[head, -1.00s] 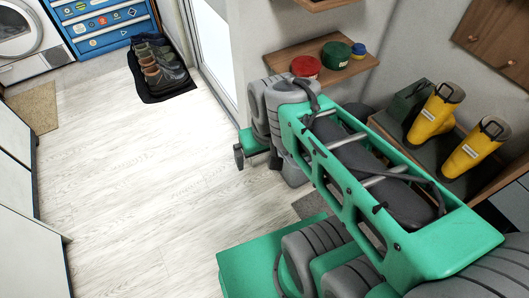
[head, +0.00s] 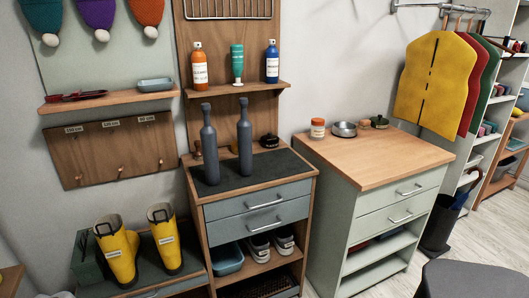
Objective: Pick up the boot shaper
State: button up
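Two tall dark grey bottle-like shapes stand upright on the dark mat of a wooden cabinet in the head view. They look like boot shapers: the left one (head: 210,147) is nearer the front, and the right one (head: 244,140) is a little behind it. They stand apart from each other. My gripper is not in view.
The cabinet (head: 262,193) has grey drawers and shoes below. Yellow boots (head: 117,252) stand on a low bench at left. A shelf (head: 240,90) with bottles hangs above the shapers. A green dresser (head: 375,159) stands at right, with a dark rounded object (head: 475,279) in front.

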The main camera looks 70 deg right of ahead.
aim_at(208, 138)
jog(key=z, duration=2.05)
